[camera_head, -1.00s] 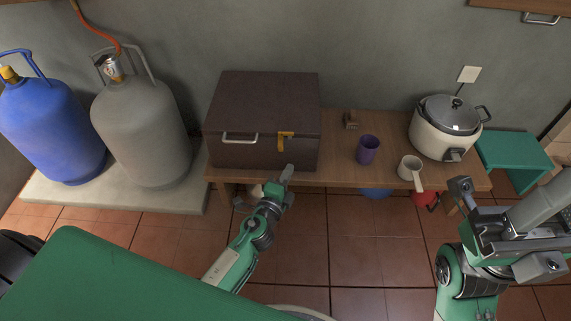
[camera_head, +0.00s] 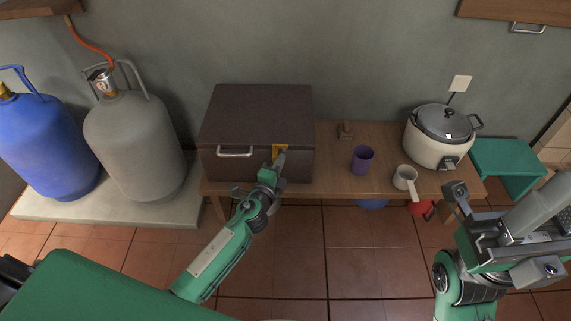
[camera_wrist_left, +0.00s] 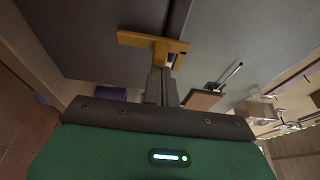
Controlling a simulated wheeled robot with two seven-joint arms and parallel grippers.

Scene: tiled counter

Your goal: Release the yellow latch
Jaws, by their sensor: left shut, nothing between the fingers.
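The yellow latch (camera_head: 278,151) sits on the front of the closed dark brown box (camera_head: 255,117), right of its pale handle. In the left wrist view the latch (camera_wrist_left: 150,42) is a yellow bar with a squared end, just ahead of the fingers. My left gripper (camera_head: 281,160) is shut and empty, with its fingertips at the latch's lower part. In the left wrist view its fingers (camera_wrist_left: 162,82) overlap the latch's lower edge; I cannot tell whether they touch. My right arm (camera_head: 500,240) is at the right; its jaws are not clear.
The box stands on a wooden bench (camera_head: 330,190). A purple cup (camera_head: 362,159), a pale pot with a handle (camera_head: 404,176) and a rice cooker (camera_head: 436,143) stand to the right. Gas cylinders (camera_head: 135,145) stand at the left. Tiled floor lies in front.

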